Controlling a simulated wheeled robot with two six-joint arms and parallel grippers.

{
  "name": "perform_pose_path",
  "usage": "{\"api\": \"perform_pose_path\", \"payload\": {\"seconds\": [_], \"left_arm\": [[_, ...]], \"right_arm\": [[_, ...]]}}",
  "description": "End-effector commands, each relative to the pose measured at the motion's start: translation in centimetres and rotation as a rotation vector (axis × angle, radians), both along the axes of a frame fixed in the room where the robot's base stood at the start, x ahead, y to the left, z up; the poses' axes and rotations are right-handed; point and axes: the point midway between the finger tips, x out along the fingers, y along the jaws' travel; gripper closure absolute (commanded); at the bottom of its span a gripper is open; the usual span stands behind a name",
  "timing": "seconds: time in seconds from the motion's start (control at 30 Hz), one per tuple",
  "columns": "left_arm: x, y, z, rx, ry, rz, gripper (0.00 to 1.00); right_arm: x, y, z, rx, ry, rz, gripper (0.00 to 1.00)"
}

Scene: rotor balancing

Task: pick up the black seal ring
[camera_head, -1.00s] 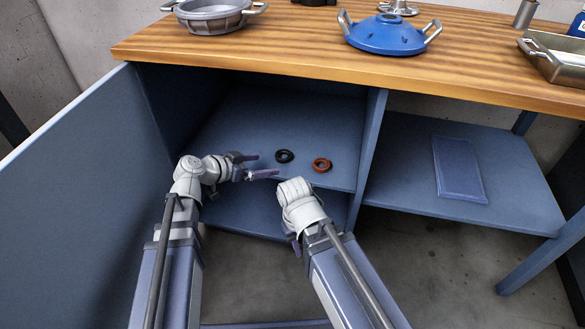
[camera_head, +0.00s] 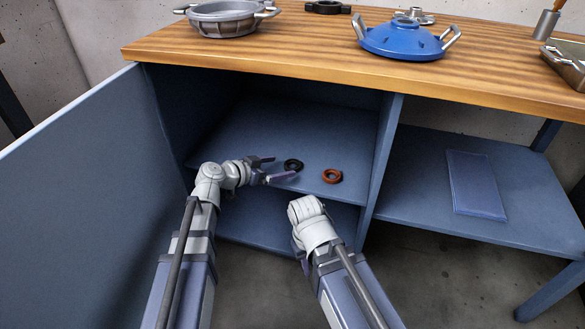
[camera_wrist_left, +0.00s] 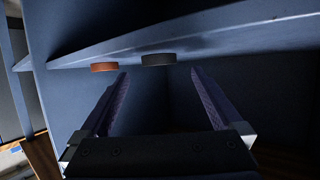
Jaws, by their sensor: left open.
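The black seal ring (camera_head: 293,165) lies flat on the middle shelf inside the cabinet. It also shows in the left wrist view (camera_wrist_left: 158,59), ahead of the fingertips and between them. My left gripper (camera_head: 284,167) is open and empty, its fingertips close to the black ring at its left. In the left wrist view the open jaws (camera_wrist_left: 158,73) point at the ring, with a small gap left. My right gripper is mostly hidden behind its own wrist, and only a bit of purple finger (camera_head: 303,263) shows.
An orange ring (camera_head: 332,176) lies on the shelf (camera_head: 315,140) just right of the black one. The cabinet's divider (camera_head: 383,150) stands further right, and its open door (camera_head: 80,180) at left. The wooden worktop (camera_head: 300,60) overhangs the shelf. A blue pad (camera_head: 475,185) lies right.

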Motion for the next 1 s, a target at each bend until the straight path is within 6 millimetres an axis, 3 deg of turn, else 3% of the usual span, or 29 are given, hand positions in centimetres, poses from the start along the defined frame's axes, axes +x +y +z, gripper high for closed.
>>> {"api": "perform_pose_path", "payload": {"seconds": [0.2, 0.47, 1.0], "left_arm": [[2.0, -2.3, -1.6, -0.001, 0.001, -0.002, 0.0], [2.1, -2.6, -1.5, -0.001, 0.001, 0.0, 0.0], [2.1, -2.6, -1.5, -0.001, 0.001, 0.0, 0.61]], "right_arm": [[0.0, 0.0, -1.6, 0.0, 0.0, 0.0, 0.73], [0.0, 0.0, -1.5, 0.0, 0.0, 0.0, 0.73], [0.0, 0.0, -1.5, 0.0, 0.0, 0.0, 0.73]]}}
